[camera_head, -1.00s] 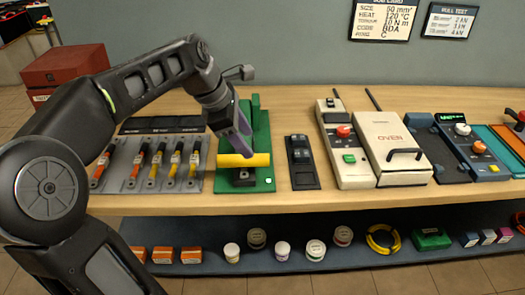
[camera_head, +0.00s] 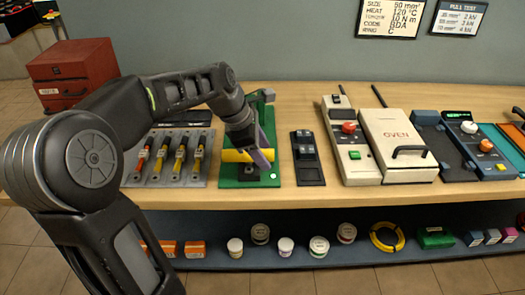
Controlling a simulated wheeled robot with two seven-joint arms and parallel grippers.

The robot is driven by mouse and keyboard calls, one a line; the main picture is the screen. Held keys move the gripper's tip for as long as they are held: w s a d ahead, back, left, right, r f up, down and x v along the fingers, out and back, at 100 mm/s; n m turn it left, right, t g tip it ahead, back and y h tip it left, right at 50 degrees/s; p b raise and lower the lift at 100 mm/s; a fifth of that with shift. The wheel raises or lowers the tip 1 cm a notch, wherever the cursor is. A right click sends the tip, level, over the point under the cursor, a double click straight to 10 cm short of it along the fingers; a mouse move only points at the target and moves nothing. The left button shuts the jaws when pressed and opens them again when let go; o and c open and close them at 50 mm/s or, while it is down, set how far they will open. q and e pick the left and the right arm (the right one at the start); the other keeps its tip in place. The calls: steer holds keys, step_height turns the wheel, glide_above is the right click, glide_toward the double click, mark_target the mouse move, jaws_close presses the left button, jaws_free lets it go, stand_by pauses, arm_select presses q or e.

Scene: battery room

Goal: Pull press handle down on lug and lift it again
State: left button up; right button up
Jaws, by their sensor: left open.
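The green press (camera_head: 229,174) stands on the bench with its yellow handle bar (camera_head: 232,156) low across its front. My left gripper (camera_head: 261,158) is over the right part of the bar, with its purple fingers angled down across it. The fingers are open. I cannot tell whether they touch the bar. The lug under the handle cannot be made out; the bar and fingers cover much of that spot. My right gripper is not in view.
Left of the press, a grey panel (camera_head: 203,180) holds several orange and yellow tools, partly behind my arm. A black switch block (camera_head: 307,160) and a cream oven (camera_head: 397,150) are to the right. A lower shelf holds jars and a yellow coil (camera_head: 387,237).

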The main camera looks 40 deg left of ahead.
arm_select(q)
steer(key=shift+c, duration=0.3)
jaws_close()
stand_by(1.1)
